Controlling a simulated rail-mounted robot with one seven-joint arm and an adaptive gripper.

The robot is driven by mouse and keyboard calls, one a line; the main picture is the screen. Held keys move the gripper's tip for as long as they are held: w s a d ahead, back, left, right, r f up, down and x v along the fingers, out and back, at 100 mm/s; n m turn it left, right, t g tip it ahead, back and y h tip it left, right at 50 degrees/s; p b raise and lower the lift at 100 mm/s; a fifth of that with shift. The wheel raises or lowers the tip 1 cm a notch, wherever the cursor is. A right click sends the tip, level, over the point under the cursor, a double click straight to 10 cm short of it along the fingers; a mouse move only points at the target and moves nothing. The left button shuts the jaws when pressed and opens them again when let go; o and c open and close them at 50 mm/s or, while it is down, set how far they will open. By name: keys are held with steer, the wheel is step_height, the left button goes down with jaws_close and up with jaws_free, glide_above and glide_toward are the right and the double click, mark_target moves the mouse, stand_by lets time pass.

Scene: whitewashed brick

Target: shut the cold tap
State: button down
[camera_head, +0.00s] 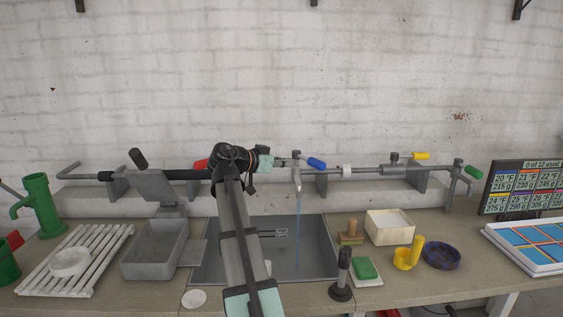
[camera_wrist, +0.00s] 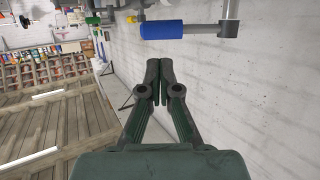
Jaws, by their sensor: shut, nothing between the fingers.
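The blue tap lever (camera_head: 316,163) sits on the grey pipe along the wall, just right of the spout (camera_head: 297,183). A thin stream of water (camera_head: 298,230) runs down from the spout into the grey sink (camera_head: 318,225). My gripper (camera_head: 281,162) is beside the spout, left of the blue lever. In the wrist view, my gripper (camera_wrist: 160,72) is shut and empty, and the blue lever (camera_wrist: 162,30) lies sideways just beyond the fingertips, with a visible gap.
A yellow lever (camera_head: 421,156) and a green lever (camera_head: 474,172) are further right on the pipework. A black-handled post (camera_head: 342,272), a green sponge (camera_head: 365,268) and a pale box (camera_head: 390,227) stand right of the sink. A grey tub (camera_head: 153,262) is at its left.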

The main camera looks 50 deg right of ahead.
mark_target(314, 164)
steer(key=p+x, duration=0.2)
steer(key=x, duration=0.7)
steer(key=shift+d+p, duration=0.25)
steer(key=shift+p, duration=0.05)
steer(key=shift+f, duration=0.15)
